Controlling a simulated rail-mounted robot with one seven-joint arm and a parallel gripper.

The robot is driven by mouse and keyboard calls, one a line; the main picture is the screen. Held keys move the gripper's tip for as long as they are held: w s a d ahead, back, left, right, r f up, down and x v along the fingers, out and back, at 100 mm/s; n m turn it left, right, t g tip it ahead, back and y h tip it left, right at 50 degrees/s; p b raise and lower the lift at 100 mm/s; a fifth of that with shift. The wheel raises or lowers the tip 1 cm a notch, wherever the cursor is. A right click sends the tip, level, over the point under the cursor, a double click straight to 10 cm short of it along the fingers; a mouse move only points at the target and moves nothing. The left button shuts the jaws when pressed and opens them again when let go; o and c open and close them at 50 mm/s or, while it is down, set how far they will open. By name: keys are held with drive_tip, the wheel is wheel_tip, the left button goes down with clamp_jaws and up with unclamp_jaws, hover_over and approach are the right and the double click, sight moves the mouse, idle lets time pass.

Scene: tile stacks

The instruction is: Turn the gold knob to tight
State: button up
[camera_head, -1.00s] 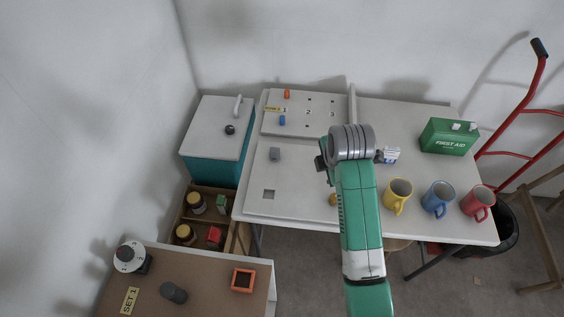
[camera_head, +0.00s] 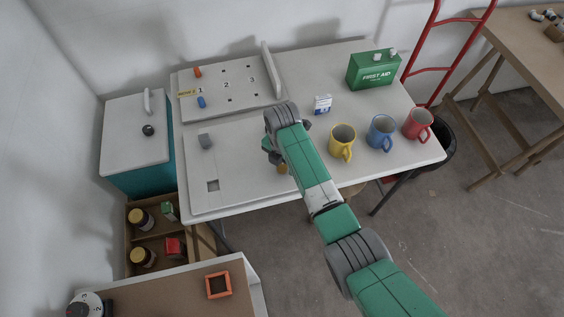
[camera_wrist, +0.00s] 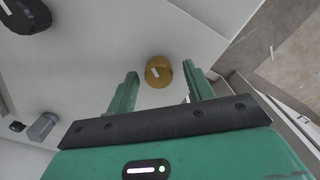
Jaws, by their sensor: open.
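The gold knob (camera_head: 283,169) sits near the front right of the white panel on the table, partly hidden by my arm in the head view. I cannot tell the height of the fingertips over the panel. In the head view my gripper (camera_head: 272,157) is mostly hidden behind my wrist. No tight label is readable.
A dark knob (camera_wrist: 24,14) with a white mark and a grey block (camera_wrist: 43,126) are on the panel. The yellow mug (camera_head: 342,144), blue mug (camera_head: 381,133) and red mug (camera_head: 417,125) stand right of my arm. A green first aid box (camera_head: 373,71) stands behind them.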

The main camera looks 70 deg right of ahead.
drive_tip(key=c, duration=1)
